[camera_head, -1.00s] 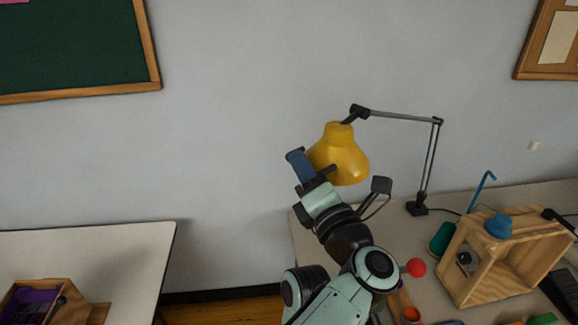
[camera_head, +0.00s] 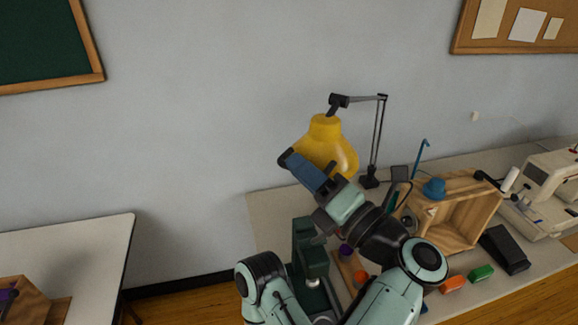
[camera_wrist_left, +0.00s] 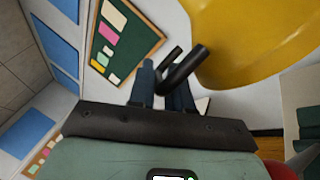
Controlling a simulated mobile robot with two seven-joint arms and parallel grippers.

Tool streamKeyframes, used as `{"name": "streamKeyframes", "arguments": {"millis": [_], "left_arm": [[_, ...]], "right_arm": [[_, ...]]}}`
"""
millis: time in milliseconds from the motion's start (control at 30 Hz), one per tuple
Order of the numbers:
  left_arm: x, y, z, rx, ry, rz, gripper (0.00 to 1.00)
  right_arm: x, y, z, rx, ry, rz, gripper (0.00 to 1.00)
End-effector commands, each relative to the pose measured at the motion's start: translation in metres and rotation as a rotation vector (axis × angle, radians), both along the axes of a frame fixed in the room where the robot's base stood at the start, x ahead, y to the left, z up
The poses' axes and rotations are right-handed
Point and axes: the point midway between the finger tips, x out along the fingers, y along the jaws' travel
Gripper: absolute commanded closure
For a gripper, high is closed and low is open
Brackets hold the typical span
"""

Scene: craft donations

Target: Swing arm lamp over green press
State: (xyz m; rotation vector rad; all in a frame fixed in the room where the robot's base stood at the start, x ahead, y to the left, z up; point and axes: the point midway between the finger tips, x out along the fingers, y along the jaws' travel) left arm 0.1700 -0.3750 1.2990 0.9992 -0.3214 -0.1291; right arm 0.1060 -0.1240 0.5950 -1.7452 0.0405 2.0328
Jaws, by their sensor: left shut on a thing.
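The arm lamp has a yellow shade (camera_head: 338,158) on a thin dark jointed arm (camera_head: 376,135) rising from a black base at the back of the table. My left gripper (camera_head: 300,168) is at the front left of the shade, shut on the lamp's dark handle (camera_wrist_left: 185,68). The yellow shade also fills the upper right of the left wrist view (camera_wrist_left: 260,40). The dark green press (camera_head: 309,258) stands lower in the head view, below the shade and left of my forearm, which partly hides it. My right gripper is not in view.
A wooden frame box (camera_head: 452,225) with a blue item on top stands right of the lamp base. A sewing machine (camera_head: 550,185) is farther right. Orange and green blocks (camera_head: 453,284) and a black pedal (camera_head: 504,250) lie in front. Another table (camera_head: 75,245) is at left.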

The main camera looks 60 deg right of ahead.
Motion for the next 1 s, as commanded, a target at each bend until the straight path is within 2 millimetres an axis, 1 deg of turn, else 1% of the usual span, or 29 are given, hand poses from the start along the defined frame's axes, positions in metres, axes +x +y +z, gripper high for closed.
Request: {"name": "streamKeyframes", "arguments": {"millis": [33, 200, 533, 567, 600, 633, 1000], "left_arm": [[-0.0033, 0.0002, 0.0027, -0.005, -0.003, 0.002, 1.0], [-0.0073, -0.0002, 0.0031, -0.006, -0.004, 0.007, 1.0], [-0.0075, -0.0002, 0.0035, -0.007, -0.004, 0.007, 1.0], [-0.0075, -0.0002, 0.0035, -0.007, -0.004, 0.007, 0.78], [-0.0075, -0.0002, 0.0035, -0.007, -0.004, 0.007, 0.65], [-0.0074, -0.0002, 0.0032, -0.006, -0.004, 0.007, 0.62], [-0.0054, -0.0002, 0.0004, -0.002, -0.002, 0.008, 0.62]], "right_arm": [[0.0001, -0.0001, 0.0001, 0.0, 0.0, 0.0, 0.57], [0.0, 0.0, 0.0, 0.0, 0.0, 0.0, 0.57], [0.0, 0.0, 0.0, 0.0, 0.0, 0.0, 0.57], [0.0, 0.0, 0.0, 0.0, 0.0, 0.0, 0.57], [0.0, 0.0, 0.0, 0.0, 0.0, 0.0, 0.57], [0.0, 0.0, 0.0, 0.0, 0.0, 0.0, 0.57], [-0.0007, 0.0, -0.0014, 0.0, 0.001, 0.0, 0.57]]}}
